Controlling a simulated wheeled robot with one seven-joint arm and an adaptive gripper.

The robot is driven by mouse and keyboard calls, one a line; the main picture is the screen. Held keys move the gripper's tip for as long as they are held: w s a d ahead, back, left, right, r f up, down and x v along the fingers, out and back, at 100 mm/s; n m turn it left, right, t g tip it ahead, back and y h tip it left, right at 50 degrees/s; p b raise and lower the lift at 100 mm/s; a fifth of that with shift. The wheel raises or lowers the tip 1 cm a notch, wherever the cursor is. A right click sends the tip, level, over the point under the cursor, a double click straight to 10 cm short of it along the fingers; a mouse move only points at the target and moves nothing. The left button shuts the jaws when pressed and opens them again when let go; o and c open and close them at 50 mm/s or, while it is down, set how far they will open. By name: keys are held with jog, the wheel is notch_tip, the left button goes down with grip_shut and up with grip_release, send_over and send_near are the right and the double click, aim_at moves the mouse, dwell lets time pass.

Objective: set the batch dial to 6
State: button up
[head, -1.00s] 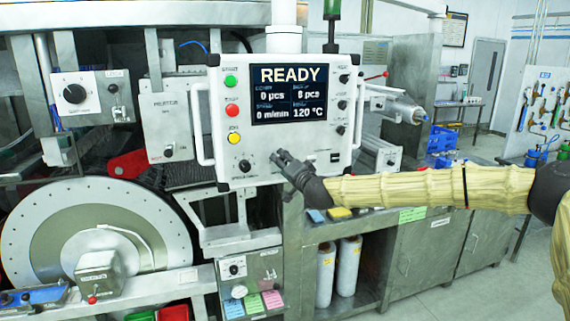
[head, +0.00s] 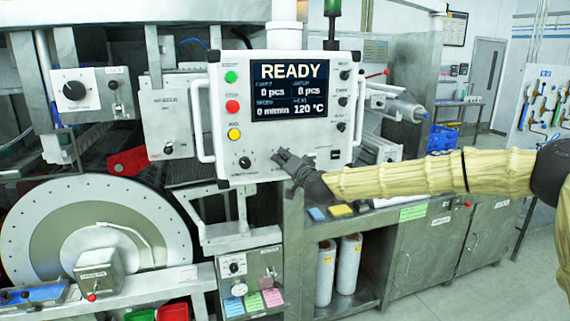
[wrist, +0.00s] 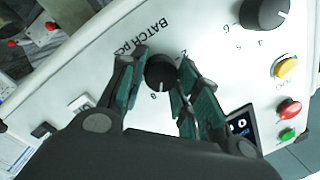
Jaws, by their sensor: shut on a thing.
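My gripper (wrist: 163,78) is shut on the knob, with one teal-padded finger on each side. In the head view my gripper (head: 284,160) is at the panel's lower middle and hides the dial. The screen (head: 290,90) shows READY and a batch value that looks like 8 pcs, though the digit is small.
Another black knob (head: 245,162) sits left of my gripper on the panel. Start, stop and jog buttons (head: 233,106) line the panel's left side, and smaller knobs (head: 343,101) its right. A handle (head: 202,120) stands out at the left edge. A bench (head: 400,216) is below right.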

jog(key=n+b, duration=0.2)
jog(key=n, duration=0.2)
jog(key=shift+r+n+h+b, duration=0.1)
jog(key=shift+n+h+b, duration=0.3)
jog(key=shift+n+b, duration=0.8)
jog(key=shift+n, duration=0.3)
jog(key=o, duration=1)
jog(key=v, duration=1.2)
jog(key=shift+d+r, duration=0.1)
jog(key=shift+r, duration=0.05)
